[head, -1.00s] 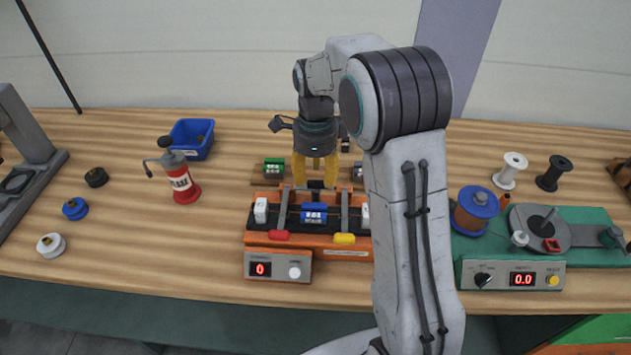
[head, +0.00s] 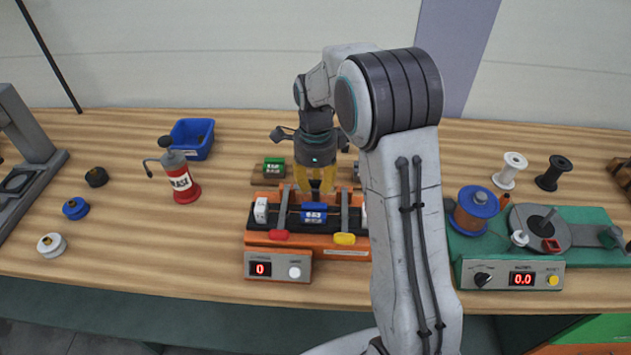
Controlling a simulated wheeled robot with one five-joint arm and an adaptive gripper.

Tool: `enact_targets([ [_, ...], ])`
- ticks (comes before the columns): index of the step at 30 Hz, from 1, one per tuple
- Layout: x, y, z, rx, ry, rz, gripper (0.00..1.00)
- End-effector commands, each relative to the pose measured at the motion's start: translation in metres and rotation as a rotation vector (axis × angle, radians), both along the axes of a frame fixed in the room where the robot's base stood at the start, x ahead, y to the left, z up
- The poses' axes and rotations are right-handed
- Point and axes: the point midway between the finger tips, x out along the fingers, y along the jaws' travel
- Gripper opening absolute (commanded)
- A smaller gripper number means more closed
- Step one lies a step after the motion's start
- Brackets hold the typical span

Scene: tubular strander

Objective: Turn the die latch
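The orange strander (head: 312,248) stands on the bench at the middle of the head view, with a blue block (head: 314,212) in its dark channel. Two upright grey levers cross it, one with a red end (head: 279,235) and one with a yellow end (head: 345,239). I cannot tell for sure which part is the die latch. My gripper (head: 315,192) points down at the rear edge of the strander, just behind the blue block. Its yellow fingers look apart, with a dark gap between them. Contact is hard to judge. My arm hides the strander's right end.
A green block (head: 274,167) lies behind the strander. A red grease bottle (head: 184,186) and blue bin (head: 193,139) stand to the left. A green machine (head: 580,236) with a blue-topped spool (head: 477,204) stands to the right. The bench between bottle and strander is clear.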

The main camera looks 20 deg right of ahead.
Motion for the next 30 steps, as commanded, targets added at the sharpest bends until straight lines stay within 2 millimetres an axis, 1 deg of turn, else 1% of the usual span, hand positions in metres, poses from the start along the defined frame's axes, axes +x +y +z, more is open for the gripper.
enact_targets([
  [1,0.0001,0.0000,0.0001,0.000,0.000,0.000,0.16],
  [6,0.0001,0.0000,0.0002,0.000,0.000,0.000,0.01],
  [7,0.0000,0.0000,0.0002,0.000,0.000,0.000,0.00],
  [16,0.0000,-0.0001,0.0000,0.000,0.000,0.008,0.00],
  [20,-0.0001,-0.0002,-0.0002,0.000,0.000,0.043,0.00],
  [26,-0.0002,-0.0008,-0.0006,0.000,0.000,0.162,0.00],
  [30,-0.0004,-0.0015,-0.0007,0.000,0.000,0.285,0.00],
])
